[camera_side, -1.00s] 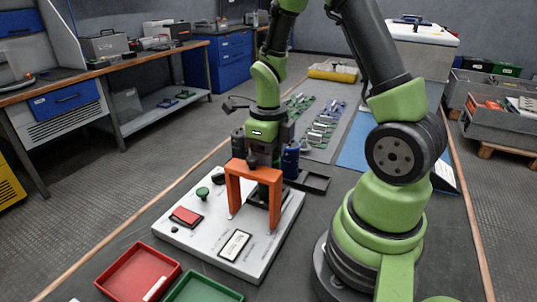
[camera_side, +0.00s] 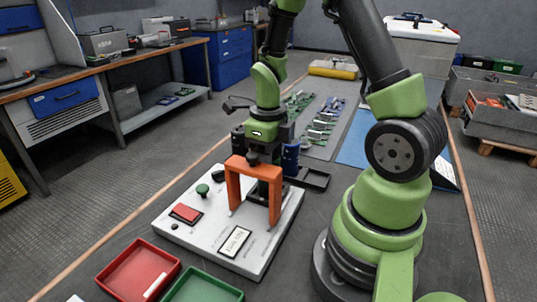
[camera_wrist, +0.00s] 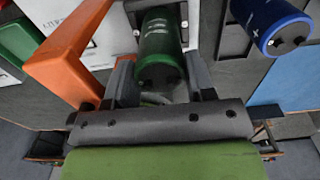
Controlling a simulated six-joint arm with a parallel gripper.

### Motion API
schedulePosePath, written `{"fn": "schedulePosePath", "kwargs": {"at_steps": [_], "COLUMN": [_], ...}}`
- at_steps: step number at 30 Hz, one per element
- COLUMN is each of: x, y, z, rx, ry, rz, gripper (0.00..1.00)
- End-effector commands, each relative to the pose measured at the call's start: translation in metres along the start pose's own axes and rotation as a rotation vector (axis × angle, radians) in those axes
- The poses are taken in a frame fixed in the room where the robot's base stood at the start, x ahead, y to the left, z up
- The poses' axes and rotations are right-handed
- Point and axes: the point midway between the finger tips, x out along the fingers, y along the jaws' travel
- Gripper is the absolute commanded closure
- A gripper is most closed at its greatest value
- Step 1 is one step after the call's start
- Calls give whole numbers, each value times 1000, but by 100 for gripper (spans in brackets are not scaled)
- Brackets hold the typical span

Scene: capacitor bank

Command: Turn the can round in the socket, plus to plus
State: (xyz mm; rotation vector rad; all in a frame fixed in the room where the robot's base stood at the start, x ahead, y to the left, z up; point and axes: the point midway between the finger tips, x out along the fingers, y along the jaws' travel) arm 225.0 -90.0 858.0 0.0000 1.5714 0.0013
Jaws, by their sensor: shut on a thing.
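A dark green can (camera_wrist: 160,50) shows in the wrist view, its end with two small terminals towards the camera. My gripper (camera_wrist: 161,75) is shut on it, with one grey finger on each side. In the side view my gripper (camera_side: 262,155) is behind an orange bracket (camera_side: 236,168) on the white board (camera_side: 200,228), which hides most of the can and the socket there. I cannot read the can's polarity marks or tell how deep it sits in the socket.
A blue can (camera_wrist: 268,22) stands close to the right of my gripper, also in the side view (camera_side: 291,158). The orange bracket (camera_wrist: 62,55) is close on the left. A red tray (camera_side: 138,270) and a green tray (camera_side: 203,290) lie in front of the board.

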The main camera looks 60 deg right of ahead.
Motion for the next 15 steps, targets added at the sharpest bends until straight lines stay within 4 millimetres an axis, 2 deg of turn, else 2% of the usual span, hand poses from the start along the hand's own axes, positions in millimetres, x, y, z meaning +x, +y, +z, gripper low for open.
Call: {"fn": "schedulePosePath", "kwargs": {"at_steps": [9, 10, 13, 15], "x": [3, 3, 3, 3], "y": [0, 0, 0, 0], "z": [0, 0, 0, 0], "rx": [1, 1, 0, 1], "ry": [1, 0, 0, 0], "rz": [0, 0, 0, 0], "gripper": [98, 43, 20, 20]}}
